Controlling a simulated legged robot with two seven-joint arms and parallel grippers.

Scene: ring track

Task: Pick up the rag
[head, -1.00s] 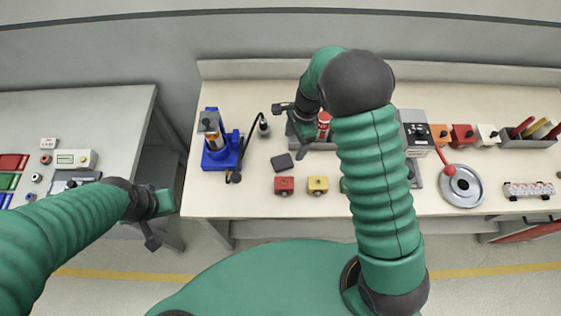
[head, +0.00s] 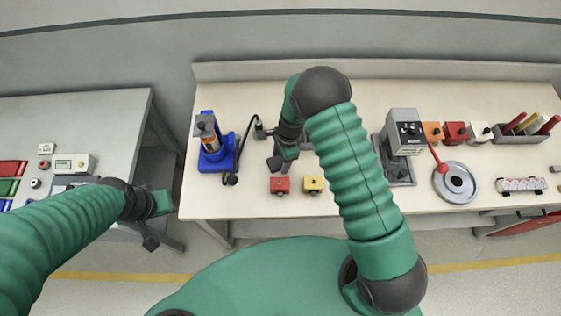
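A small dark grey piece (head: 274,164), which looks like the rag, lies on the pale workbench (head: 240,205) just behind the red block. My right gripper (head: 287,151) is over it and hides part of it; I cannot tell whether they touch. The fingers of the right gripper are not clear enough to tell open from shut. My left gripper (head: 157,208) hangs at the left over the gap between the two tables, away from the rag. Its finger opening is not clear.
A red block (head: 279,185) and a yellow block (head: 313,185) stand in front of the rag. A blue device (head: 213,155) with a black cable is to the left. A grey machine (head: 402,132) and a round metal plate (head: 456,182) with a red lever are to the right.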

